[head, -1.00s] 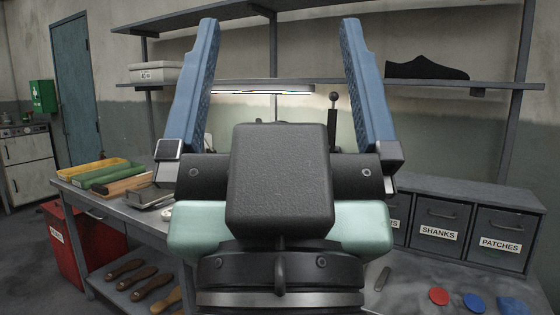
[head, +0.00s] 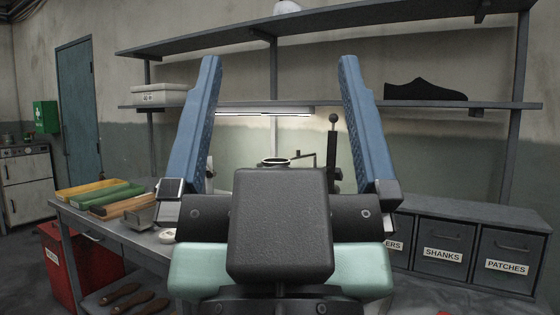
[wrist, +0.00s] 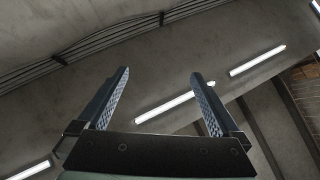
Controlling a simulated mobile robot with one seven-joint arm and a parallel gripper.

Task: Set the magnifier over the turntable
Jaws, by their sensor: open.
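My gripper (head: 279,62) stands upright in the middle of the head view, its two blue fingers wide apart and empty. In the wrist view my gripper (wrist: 160,74) points up at the ceiling with nothing between the fingers. Just above its dark housing, behind it in the head view, a dark ring with a pale inside (head: 275,162) shows beside a thin bent arm (head: 303,157); it may be the magnifier, but most is hidden. A dark lever with a ball knob (head: 333,140) stands to its right. I cannot make out the turntable; my gripper blocks that part of the bench.
Shelves cross the wall behind; the lower shelf (head: 300,105) holds a black shoe (head: 424,90). A red bin (head: 90,262) stands at the bench's left.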

